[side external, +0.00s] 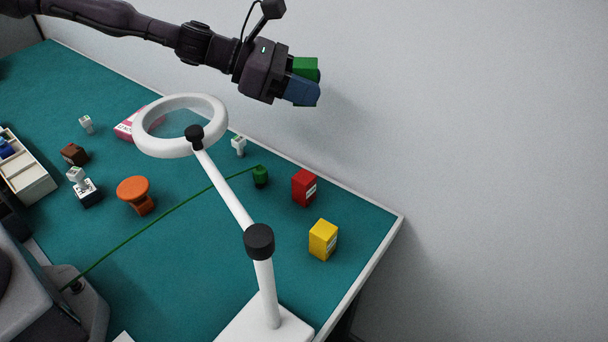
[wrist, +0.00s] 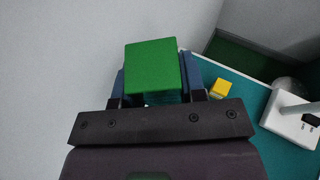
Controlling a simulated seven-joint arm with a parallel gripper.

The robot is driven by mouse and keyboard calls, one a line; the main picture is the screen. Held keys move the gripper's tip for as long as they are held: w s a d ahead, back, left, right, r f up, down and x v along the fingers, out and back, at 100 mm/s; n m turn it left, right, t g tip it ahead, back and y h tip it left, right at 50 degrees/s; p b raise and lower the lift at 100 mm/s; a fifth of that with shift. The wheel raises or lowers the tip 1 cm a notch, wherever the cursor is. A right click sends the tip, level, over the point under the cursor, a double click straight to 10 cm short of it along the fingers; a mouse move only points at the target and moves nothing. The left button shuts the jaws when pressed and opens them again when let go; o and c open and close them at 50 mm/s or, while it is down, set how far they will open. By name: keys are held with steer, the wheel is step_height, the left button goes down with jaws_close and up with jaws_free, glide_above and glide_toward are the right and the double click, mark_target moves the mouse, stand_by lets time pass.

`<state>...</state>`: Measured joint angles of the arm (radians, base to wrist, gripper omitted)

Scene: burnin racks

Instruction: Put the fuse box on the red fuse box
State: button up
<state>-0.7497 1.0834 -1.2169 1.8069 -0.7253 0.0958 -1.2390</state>
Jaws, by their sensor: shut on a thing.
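My gripper (side external: 300,88) is shut on a green box (side external: 306,67), held high above the table's back edge. In the wrist view the green box (wrist: 152,65) sits between the blue fingers of my gripper (wrist: 153,80). The red fuse box (side external: 304,187) stands on the table near the back edge, below my gripper in the side view, with a white label on one face. Its top is bare. The red fuse box does not show in the wrist view.
A yellow box (side external: 323,239) stands in front of the red one. A white magnifier lamp (side external: 180,126) arches over the middle of the table. A small green part (side external: 260,177) with a green cable lies left of the red box. An orange knob-like thing (side external: 133,190) is further left.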

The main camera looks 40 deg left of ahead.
mark_target(303, 176)
steer(key=shift+w+a+r+m+g+h, duration=0.1)
steer(key=shift+r+m+g+h, duration=0.1)
steer(key=shift+m+g+h, duration=0.25)
steer(key=shift+w+a+r+m+g+h, duration=0.1)
steer(key=shift+r+m+g+h, duration=0.15)
steer(key=shift+m+g, duration=0.4)
step_height(303, 176, down, 18)
steer(key=shift+f, duration=0.1)
steer(key=o, duration=0.9)
steer(key=shift+a, duration=0.1)
steer(key=v, duration=1.2)
steer(key=shift+r, duration=0.2)
